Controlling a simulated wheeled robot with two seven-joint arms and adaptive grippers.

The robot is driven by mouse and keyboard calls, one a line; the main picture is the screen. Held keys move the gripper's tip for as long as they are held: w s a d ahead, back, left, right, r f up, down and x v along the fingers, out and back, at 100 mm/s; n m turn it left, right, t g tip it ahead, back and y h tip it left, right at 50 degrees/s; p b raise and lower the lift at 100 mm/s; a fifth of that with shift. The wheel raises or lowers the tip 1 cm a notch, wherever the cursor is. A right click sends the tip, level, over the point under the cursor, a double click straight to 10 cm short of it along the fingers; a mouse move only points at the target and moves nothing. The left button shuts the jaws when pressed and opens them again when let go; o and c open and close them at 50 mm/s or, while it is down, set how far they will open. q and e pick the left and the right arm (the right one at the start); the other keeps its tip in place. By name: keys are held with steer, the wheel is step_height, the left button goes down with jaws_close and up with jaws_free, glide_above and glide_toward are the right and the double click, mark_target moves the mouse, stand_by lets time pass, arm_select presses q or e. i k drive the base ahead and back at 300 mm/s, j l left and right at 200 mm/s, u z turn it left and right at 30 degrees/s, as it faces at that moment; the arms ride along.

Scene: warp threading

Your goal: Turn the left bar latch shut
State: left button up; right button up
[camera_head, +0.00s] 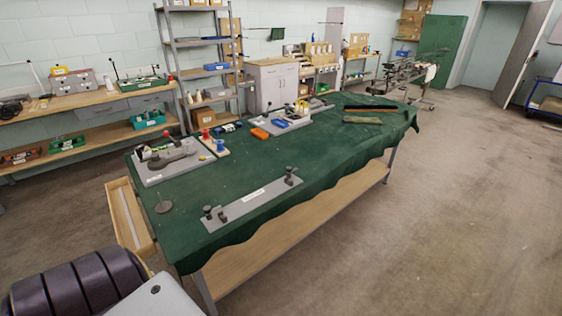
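A long grey plate (251,203) lies near the front edge of the green-covered table (270,165). A dark latch-like fitting (214,213) stands at its left end, and a similar one (292,176) stands at its right end. A pale label sits between them. The fittings are too small for me to tell whether either is shut. No bar is clearly visible between them. Neither of my grippers is in view.
A grey board (160,173) with a dark fixture lies at the table's left. Red and blue pieces, an orange block (260,133) and another grey board (283,124) lie farther back. An open wooden drawer (128,216) juts out at left. The table's middle is clear.

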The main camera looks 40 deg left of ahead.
mark_target(289, 170)
steer(key=i+l+u, duration=0.2)
steer(key=i+u, duration=0.15)
steer(key=i+l+u, duration=0.6)
steer(key=i+l, duration=0.25)
